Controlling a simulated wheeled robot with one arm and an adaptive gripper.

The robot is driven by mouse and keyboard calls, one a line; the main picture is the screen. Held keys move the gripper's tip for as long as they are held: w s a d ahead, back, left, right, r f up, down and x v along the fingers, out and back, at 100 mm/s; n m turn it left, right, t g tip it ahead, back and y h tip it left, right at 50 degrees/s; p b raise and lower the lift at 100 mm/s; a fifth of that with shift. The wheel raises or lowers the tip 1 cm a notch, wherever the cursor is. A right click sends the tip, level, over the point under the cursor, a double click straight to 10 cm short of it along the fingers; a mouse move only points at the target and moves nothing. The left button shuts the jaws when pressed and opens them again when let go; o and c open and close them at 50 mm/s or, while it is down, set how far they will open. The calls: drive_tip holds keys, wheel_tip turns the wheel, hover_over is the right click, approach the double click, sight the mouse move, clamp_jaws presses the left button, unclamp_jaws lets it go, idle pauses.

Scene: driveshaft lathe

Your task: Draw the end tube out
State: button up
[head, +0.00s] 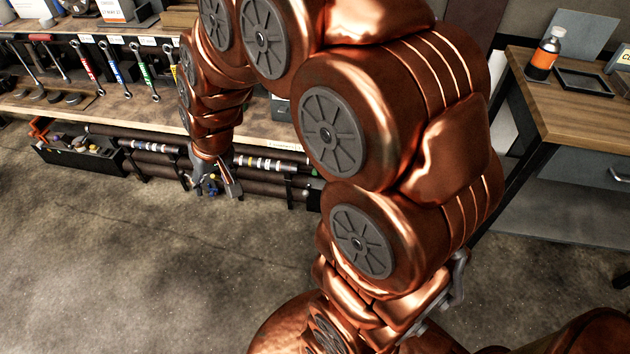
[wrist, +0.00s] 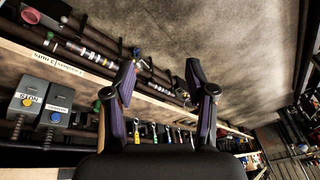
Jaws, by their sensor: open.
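Several dark tubes (head: 270,163) with white and coloured bands lie lengthwise in a rack below the front edge of the workbench. They also show at upper left in the wrist view (wrist: 95,43). I cannot tell which one is the end tube. My gripper (head: 218,187) hangs low in front of the rack, hiding part of the tubes in the head view. The left finger overlaps the tubes there; I cannot tell the exact gap.
The workbench (head: 265,128) carries several coloured wrenches (head: 142,69). A black bin (head: 75,155) of small parts stands left of the rack. Grey switch boxes (wrist: 45,102) show in the wrist view. A side table (head: 560,100) stands right. The floor (head: 130,260) in front is clear.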

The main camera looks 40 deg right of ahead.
sight(314, 174)
drive_tip(key=w+d+f+m+t+h+b, duration=0.1)
drive_tip(key=w+d+f+m+t+b, duration=0.15)
drive_tip(key=w+d+f+b, duration=0.55)
drive_tip(key=w+d+f+m+t+h+b, duration=0.1)
drive_tip(key=w+d+f+t+b, duration=0.15)
drive_tip(key=w+f, duration=1.05)
drive_tip(key=w+d+f+m+t+h+b, duration=0.1)
drive_tip(key=w+d+f+h+b, duration=0.25)
drive_tip(key=d+f, duration=0.4)
drive_tip(key=w+d+f+m+t+h+b, duration=0.1)
drive_tip(key=w+d+f+h+b, duration=0.2)
drive_tip(key=d+f, duration=0.45)
drive_tip(key=s+d+f+m+h+b, duration=0.1)
drive_tip(key=s+d+f+h+b, duration=0.4)
drive_tip(key=d+f, duration=0.55)
drive_tip(key=s+d+f+m+h+b, duration=0.1)
drive_tip(key=s+d+f+h+b, duration=0.25)
drive_tip(key=d+f+b, duration=0.5)
drive_tip(key=shift+y, duration=0.5)
drive_tip(key=shift+w+d+f+b, duration=0.15)
drive_tip(key=shift+w+d+f, duration=0.35)
drive_tip(key=shift+d, duration=0.6)
drive_tip(key=shift+w+d+f+b, duration=0.15)
drive_tip(key=shift+w+d+f, duration=0.15)
drive_tip(key=shift+w+d, duration=0.55)
drive_tip(key=shift+w+d+f+b, duration=0.15)
drive_tip(key=shift+w+d+f, duration=0.25)
drive_tip(key=shift+d, duration=0.9)
clamp_jaws()
